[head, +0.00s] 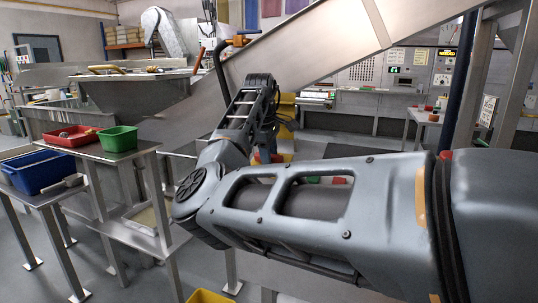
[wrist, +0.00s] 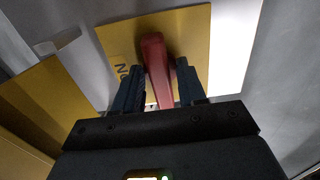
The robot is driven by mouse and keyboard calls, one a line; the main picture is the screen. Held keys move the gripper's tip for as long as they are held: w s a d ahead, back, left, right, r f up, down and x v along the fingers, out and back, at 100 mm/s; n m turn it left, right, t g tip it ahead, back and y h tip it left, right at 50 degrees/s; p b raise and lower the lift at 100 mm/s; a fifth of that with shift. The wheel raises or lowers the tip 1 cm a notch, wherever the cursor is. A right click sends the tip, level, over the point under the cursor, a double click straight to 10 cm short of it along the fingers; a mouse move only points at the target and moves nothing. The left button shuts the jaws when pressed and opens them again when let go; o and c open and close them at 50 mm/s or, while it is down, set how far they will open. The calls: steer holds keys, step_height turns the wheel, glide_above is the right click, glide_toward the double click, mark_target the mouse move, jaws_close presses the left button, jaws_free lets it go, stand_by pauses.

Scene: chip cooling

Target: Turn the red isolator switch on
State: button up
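The red switch handle (wrist: 155,62) shows in the wrist view, in front of a yellow plate (wrist: 195,30) with dark letters that look like "ON", partly covered. My gripper (wrist: 160,88) has one dark finger on each side of the handle's lower part. Slim bright gaps show beside the handle, so the fingers look open around it rather than pressed on it. The handle's base is hidden by the gripper. In the head view my arm covers the place, and neither the red handle nor my fingertips can be made out there.
A second yellow panel (wrist: 40,105) stands close at the left of the wrist view. A steel chute (head: 320,45) slopes behind my arm.

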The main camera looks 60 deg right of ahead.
jaws_close()
steer(key=shift+r+m+p, duration=0.2)
steer(key=shift+m+p, duration=0.1)
steer(key=shift+p, duration=0.45)
steer(key=m+p, duration=0.1)
steer(key=p, duration=0.2)
steer(key=shift+r+m, duration=0.1)
steer(key=shift+m, duration=0.3)
steer(key=m+p, duration=0.2)
steer(key=p, duration=0.1)
steer(key=shift+a+m, duration=0.1)
steer(key=shift+m, duration=0.3)
steer(key=m+p, duration=0.3)
steer(key=m, duration=0.1)
steer(key=m+p, duration=0.2)
steer(key=shift+a+f+p, duration=0.1)
steer(key=shift+f+p, duration=0.15)
steer(key=shift+p, duration=0.05)
steer(key=m+p, duration=0.2)
steer(key=m, duration=0.4)
steer(key=shift+w+f+m, duration=0.1)
steer(key=shift+w+m, duration=0.05)
steer(key=shift+m, duration=0.15)
